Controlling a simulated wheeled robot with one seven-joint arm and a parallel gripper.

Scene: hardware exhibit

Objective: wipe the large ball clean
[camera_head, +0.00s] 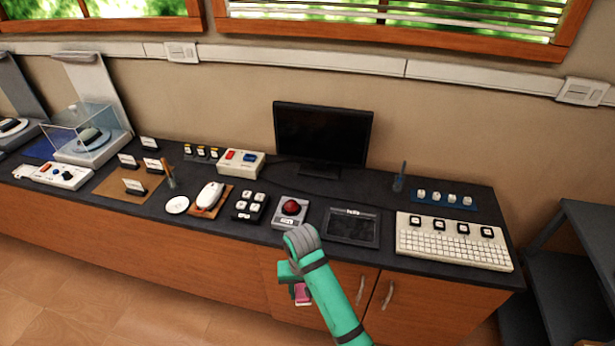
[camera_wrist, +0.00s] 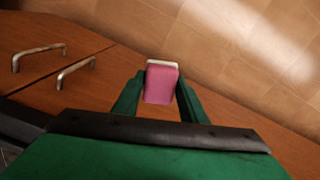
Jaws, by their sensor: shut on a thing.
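The large ball is a dark red trackball (camera_head: 291,207) set in a grey square housing (camera_head: 281,222) near the front edge of the counter, in the head view. A small white label sits on the front of its housing. My gripper (camera_head: 299,292) hangs in front of the cabinet face, below the counter top and apart from the ball. It is shut on a pink block (camera_head: 303,294) that looks like an eraser or sponge. In the wrist view the pink block (camera_wrist: 161,84) has a white far edge and sits between the green fingers. The ball is not in the wrist view.
A black monitor (camera_head: 322,134) stands behind. Cabinet handles (camera_head: 388,295) stick out below.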

